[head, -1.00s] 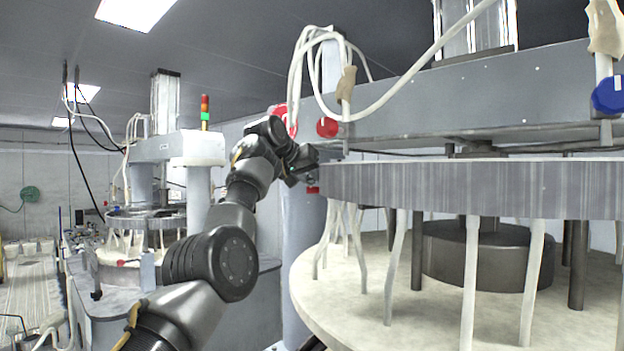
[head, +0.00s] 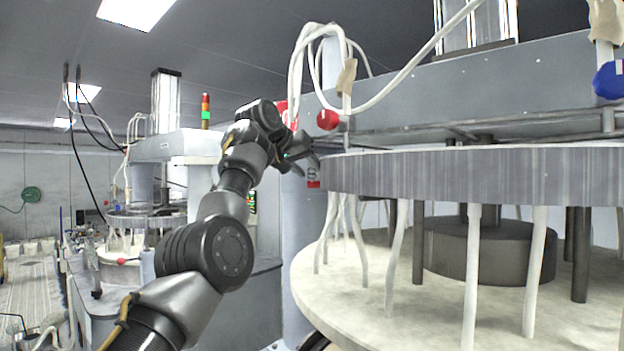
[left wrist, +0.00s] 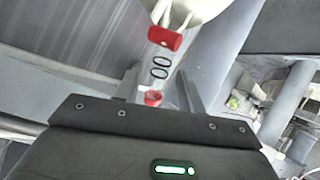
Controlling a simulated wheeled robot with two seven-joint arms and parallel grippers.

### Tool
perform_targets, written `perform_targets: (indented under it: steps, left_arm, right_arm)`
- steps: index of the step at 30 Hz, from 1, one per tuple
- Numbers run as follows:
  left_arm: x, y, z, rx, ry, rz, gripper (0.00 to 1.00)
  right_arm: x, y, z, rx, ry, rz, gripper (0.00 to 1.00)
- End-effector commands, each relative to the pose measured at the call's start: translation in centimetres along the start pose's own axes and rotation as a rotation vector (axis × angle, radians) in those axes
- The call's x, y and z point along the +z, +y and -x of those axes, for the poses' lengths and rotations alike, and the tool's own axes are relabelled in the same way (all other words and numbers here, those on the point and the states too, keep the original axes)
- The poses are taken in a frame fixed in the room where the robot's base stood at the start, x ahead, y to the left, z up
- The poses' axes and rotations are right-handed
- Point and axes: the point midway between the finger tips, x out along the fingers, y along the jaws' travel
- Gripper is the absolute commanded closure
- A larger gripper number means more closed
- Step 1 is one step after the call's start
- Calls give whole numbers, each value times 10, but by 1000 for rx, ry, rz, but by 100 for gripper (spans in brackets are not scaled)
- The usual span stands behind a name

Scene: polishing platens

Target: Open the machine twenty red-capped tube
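A short clear tube with red ends (left wrist: 160,68) shows in the left wrist view, with dark round markings on its side. Its larger red end (left wrist: 165,40) is farther up the picture; a smaller red end (left wrist: 153,98) is lower, between the fingers. My left gripper (left wrist: 158,88) is open, its fingers apart on either side of the tube's line; I cannot tell whether they touch it. In the head view my left gripper (head: 304,160) is by the platen's left edge, just above a small red-ended marked piece (head: 313,178). My right gripper is not in view.
The big grey upper platen (head: 470,175) is close on the right, with white hoses hanging under it over a pale lower disc (head: 340,290). A red round knob (head: 327,120) and a blue one (head: 610,80) are above. Another machine (head: 165,150) stands behind left.

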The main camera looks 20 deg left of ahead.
Motion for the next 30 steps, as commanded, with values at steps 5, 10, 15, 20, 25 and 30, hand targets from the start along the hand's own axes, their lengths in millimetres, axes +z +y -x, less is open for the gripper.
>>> perform_targets:
  steps: [5, 10, 15, 20, 25, 30]
  left_arm:
    - [3, -2, 36, 0, 5, -1, 61]
    - [2, -1, 64, 0, 4, 0, 61]
    - [1, -1, 78, 0, 1, 1, 61]
    - [0, 0, 80, 0, 1, 1, 61]
    - [0, -1, 80, 0, 1, 1, 65]
    - [11, -27, 53, -29, -13, 25, 87]
  right_arm:
    - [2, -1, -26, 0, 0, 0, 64]
    - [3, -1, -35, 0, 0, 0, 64]
    - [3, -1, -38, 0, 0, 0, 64]
    - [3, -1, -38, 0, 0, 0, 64]
    - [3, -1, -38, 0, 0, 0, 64]
    - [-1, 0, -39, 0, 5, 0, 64]
